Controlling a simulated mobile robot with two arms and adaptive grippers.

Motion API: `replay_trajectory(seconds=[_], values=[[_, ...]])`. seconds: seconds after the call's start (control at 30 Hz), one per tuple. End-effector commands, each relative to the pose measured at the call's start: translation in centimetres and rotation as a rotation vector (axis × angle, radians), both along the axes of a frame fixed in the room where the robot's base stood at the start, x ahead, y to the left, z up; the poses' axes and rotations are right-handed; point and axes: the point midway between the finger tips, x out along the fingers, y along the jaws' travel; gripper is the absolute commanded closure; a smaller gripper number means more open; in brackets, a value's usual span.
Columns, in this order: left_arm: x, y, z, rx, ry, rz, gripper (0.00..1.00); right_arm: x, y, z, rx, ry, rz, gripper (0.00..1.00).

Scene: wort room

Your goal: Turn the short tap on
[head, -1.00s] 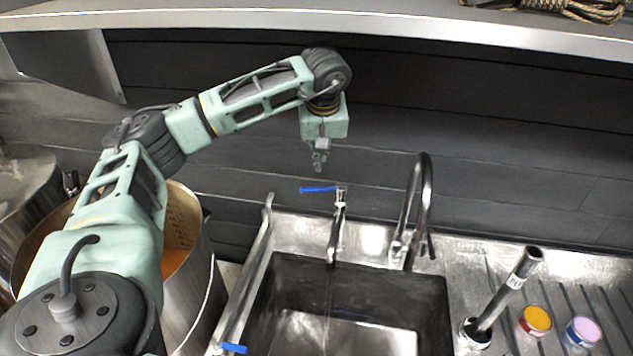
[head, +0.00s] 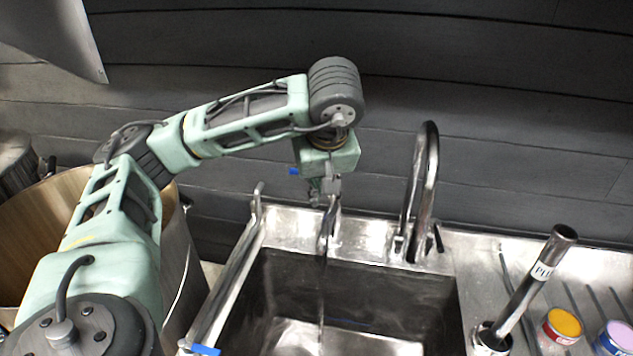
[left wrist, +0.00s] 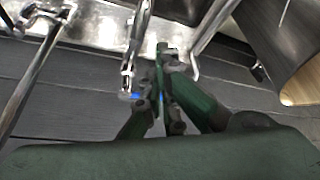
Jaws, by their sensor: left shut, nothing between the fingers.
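The short tap (head: 326,232) stands at the back rim of the sink, and its spout points forward over the basin. Its blue lever handle (head: 294,171) is mostly hidden behind my left gripper; one end shows to the left of it. My left gripper (head: 325,201) points down at the top of this tap, shut and empty. In the left wrist view the fingers (left wrist: 162,58) are beside the short tap (left wrist: 140,38), with bits of blue close to them. I cannot tell whether they touch the handle. My right gripper is not in view.
A tall curved tap (head: 427,180) stands right of the short one. A metal pipe (head: 232,265) with a blue handle (head: 206,350) runs along the sink's left side. A large pot (head: 185,270) is at left. A plunger-like tube (head: 530,285) and paint-coloured tins (head: 562,327) stand right.

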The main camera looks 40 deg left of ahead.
Motion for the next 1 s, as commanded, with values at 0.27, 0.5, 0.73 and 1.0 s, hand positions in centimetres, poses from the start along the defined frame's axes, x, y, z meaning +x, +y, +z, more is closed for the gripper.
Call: replay_trajectory(seconds=[0.27,0.5,0.73,1.0], values=[[1.3,2.2,-4.8,0.002,0.006,0.004,1.0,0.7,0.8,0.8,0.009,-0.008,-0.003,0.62],[3.2,4.7,-4.4,-0.001,0.001,0.004,1.0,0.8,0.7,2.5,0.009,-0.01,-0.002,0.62],[3.7,5.4,-4.5,0.0,0.0,0.001,1.0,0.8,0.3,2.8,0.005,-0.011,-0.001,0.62],[3.7,5.5,-4.5,0.0,0.0,-0.001,1.0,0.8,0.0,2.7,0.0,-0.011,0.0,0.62]])
